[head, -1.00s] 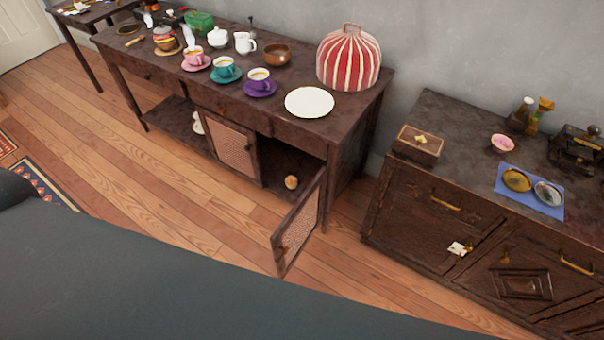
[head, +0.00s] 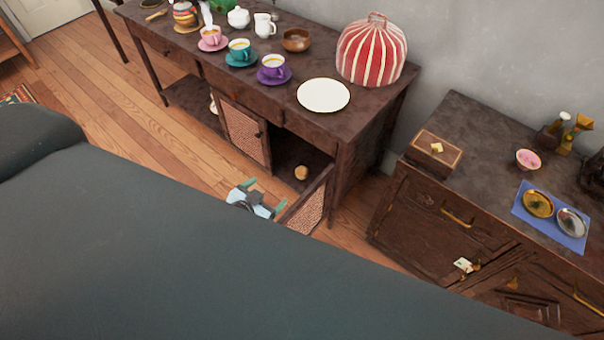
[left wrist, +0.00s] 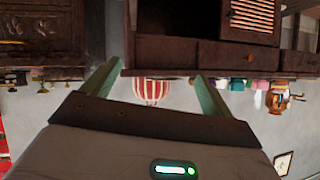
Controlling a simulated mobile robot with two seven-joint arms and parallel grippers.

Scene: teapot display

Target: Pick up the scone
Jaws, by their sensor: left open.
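The scone (head: 301,173) is a small round tan lump in the open lower compartment of the dark sideboard (head: 375,125). My left gripper (head: 265,195) is open and empty, in front of this compartment, beside the open door (head: 308,208). It is to the left of the scone in the head view and apart from it. In the left wrist view, which is upside down, the two green fingers (left wrist: 156,72) are spread wide; I cannot make out the scone there. My right gripper is not in view.
The mesh-panelled door stands swung out close to my left gripper. On the sideboard top are a white plate (head: 323,95), a red striped dome (head: 371,52) and several cups on saucers. A second dark cabinet (head: 425,200) stands to the right, with a floor gap between.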

